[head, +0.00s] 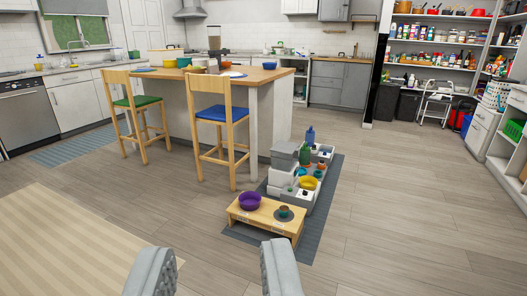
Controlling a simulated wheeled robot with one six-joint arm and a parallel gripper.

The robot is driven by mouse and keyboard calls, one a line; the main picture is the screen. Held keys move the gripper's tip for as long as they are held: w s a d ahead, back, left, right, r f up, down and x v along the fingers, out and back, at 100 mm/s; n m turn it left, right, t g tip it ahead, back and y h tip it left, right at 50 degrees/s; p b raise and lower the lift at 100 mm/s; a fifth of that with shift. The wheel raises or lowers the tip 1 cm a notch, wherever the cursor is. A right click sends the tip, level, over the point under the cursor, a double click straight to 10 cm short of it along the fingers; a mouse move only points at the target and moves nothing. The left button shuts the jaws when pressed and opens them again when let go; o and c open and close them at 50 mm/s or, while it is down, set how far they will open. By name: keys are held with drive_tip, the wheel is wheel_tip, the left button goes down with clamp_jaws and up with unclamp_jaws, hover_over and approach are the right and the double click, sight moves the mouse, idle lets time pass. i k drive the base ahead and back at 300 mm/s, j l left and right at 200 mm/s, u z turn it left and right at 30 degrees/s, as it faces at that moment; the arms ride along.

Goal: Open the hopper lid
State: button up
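A white and grey stacked unit (283,170) stands on the floor mat beyond the low wooden stand, right of the island. It looks like the feeder with the hopper. Its grey upper part (285,151) seems to be the hopper top; at this distance I cannot make out the lid's edge or whether it is open or closed. My gripper (213,262) is at the bottom of the picture, fingers wide apart, with only floor showing between them. It is well short of the unit.
Stools and the island are left. Floor ahead and right is clear.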

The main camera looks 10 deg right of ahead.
sight(285, 147)
drive_tip(key=i+l+z, duration=0.3)
drive_tip(key=i, duration=0.25)
drive_tip(key=i+l+z, duration=0.15)
drive_tip(key=i+z, duration=0.15)
drive_tip(key=i, duration=0.25)
drive_tip(key=i+z, duration=0.25)
drive_tip(key=i, duration=0.3)
drive_tip(key=i+l+u, duration=0.2)
drive_tip(key=i+u, duration=0.25)
drive_tip(key=i, duration=0.25)
drive_tip(key=i+l+u, duration=0.45)
drive_tip(key=i, duration=0.25)
drive_tip(key=i+l+u, duration=0.45)
drive_tip(key=i+l, duration=0.15)
drive_tip(key=l, duration=0.1)
